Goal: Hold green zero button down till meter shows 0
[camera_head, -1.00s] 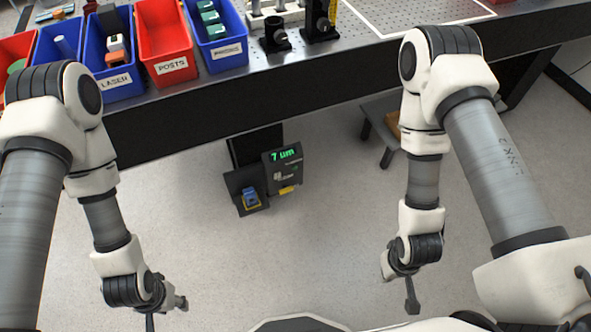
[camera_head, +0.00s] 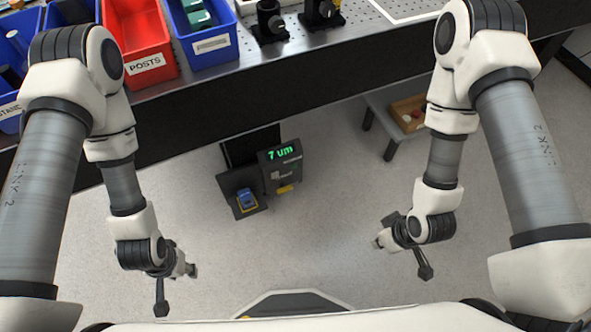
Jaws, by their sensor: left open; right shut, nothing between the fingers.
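A dark meter box (camera_head: 281,171) stands low beneath the bench, and its lit green display (camera_head: 281,153) reads 7 µm. To its left a dark tilted plate (camera_head: 229,184) carries a blue part (camera_head: 245,196) with a yellow edge. I cannot make out a green zero button. My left gripper (camera_head: 191,270) is open and empty, left of and below the meter, apart from it. My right gripper (camera_head: 379,243) is shut and empty, to the right of the meter and well apart from it.
The black bench (camera_head: 190,114) crosses above, with a red POSTS bin (camera_head: 146,64) and a blue bin (camera_head: 211,45) on it. A grey stool (camera_head: 391,143) with a wooden tray (camera_head: 405,116) stands at right. The floor (camera_head: 320,230) between my grippers is clear.

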